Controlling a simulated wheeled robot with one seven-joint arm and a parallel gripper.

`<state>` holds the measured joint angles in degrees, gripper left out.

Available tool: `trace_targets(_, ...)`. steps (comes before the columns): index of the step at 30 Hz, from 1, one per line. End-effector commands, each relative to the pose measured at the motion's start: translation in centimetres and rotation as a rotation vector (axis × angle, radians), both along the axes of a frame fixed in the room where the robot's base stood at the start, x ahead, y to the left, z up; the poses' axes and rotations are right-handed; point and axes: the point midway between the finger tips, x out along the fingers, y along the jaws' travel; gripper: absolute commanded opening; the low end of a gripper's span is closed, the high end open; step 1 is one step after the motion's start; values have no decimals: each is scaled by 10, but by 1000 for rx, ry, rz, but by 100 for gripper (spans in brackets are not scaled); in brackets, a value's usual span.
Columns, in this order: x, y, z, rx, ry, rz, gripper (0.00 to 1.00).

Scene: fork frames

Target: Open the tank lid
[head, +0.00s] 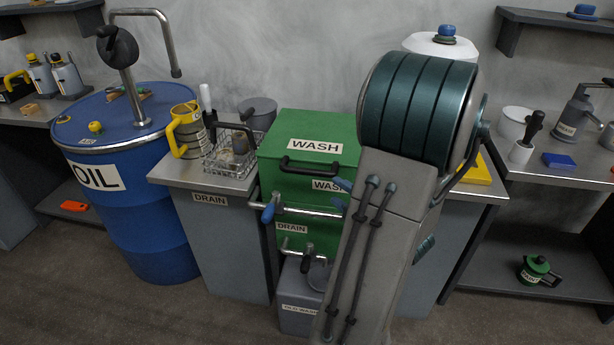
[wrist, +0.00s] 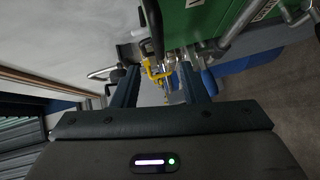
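The green WASH tank (head: 283,202) stands in the middle of the head view. Its green lid (head: 340,128) looks closed, with a black bar handle (head: 311,170) on its front part. In the wrist view the green tank (wrist: 200,22) is at the top, with a dark bar that looks like the handle (wrist: 152,25) beside it. My gripper (wrist: 158,70) is open, its two fingers wide apart with nothing held. The bar's end shows near the gap between the fingertips; I cannot tell how far beyond them it is. In the head view my arm hides the gripper and the tank's right side.
A metal rail (head: 312,211) runs across the tank's front, with a drain pipe below. A wire basket (head: 233,160) and yellow jug (head: 186,135) stand on the counter to the left. The blue OIL drum (head: 150,235) is further left. Open floor lies in front.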

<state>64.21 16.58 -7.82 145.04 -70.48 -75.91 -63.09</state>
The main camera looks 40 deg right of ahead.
Motion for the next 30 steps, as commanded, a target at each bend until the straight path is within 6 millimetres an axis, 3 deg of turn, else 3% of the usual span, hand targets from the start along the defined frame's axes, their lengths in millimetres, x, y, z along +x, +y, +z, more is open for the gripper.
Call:
trace_targets(5, 2, 0, -1, -11, -27, 17, 40)
trace_targets(21, 104, -7, -14, -9, -25, 17, 40)
trace_targets(30, 130, -9, -19, -10, -24, 13, 40)
